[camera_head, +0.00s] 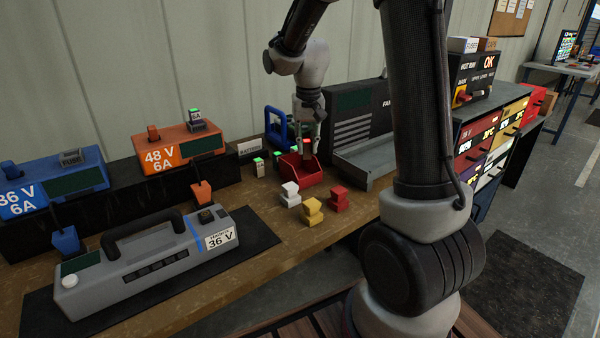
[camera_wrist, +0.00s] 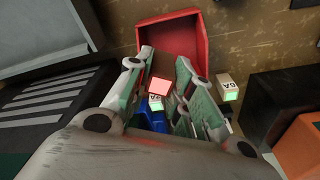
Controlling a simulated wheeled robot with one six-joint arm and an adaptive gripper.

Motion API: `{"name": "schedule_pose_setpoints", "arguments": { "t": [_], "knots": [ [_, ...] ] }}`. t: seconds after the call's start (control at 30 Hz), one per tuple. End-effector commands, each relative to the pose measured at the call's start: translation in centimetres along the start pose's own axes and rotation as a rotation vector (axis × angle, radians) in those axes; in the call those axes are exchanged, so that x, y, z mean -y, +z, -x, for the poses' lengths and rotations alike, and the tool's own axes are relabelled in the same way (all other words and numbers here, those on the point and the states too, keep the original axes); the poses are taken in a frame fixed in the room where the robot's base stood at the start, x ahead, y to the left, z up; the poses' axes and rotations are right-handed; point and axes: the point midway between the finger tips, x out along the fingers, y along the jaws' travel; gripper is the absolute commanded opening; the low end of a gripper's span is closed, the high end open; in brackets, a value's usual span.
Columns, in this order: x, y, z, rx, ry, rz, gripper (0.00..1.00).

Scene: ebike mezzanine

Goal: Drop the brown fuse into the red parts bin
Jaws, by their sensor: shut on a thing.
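My gripper (camera_head: 307,137) points down over the red parts bin (camera_head: 302,180) on the workbench. It is shut on the brown fuse (camera_head: 307,147), which shows as a small brown block with a light red end between the fingers in the wrist view (camera_wrist: 160,87). The fuse is over the bin's opening; I cannot tell how far its lower end is above the bin floor. The bin (camera_wrist: 170,22) also shows just beyond the fingertips in the wrist view. Its inside is partly hidden by the fingers and fuse.
Small green-topped fuses (camera_head: 258,167) stand left of the bin. White (camera_head: 290,194), yellow (camera_head: 312,211) and red (camera_head: 339,198) blocks lie in front.

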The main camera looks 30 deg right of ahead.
Motion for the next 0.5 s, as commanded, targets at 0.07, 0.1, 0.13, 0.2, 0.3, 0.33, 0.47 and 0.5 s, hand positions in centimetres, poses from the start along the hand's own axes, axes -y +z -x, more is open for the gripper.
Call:
{"name": "schedule_pose_setpoints", "arguments": {
  "t": [0.07, 0.1, 0.13, 0.2, 0.3, 0.33, 0.47, 0.5],
  "knots": [
    [0.0, 0.1, -0.8, 0.001, 0.001, 0.000, 0.03],
    [0.0, 0.1, -1.2, 0.001, 0.000, 0.000, 0.03],
    [0.0, 0.2, -1.4, 0.001, 0.000, 0.000, 0.03],
    [0.0, 0.2, -1.8, 0.001, 0.000, 0.000, 0.03],
    [0.0, 0.2, -2.0, 0.000, 0.000, 0.000, 0.03],
    [0.0, 0.2, -2.0, 0.000, 0.000, 0.000, 0.03],
    [0.0, 0.2, -2.0, -0.001, 0.000, 0.000, 0.03],
    [0.0, 0.2, -2.0, -0.001, 0.000, 0.000, 0.03]
  ]
}}
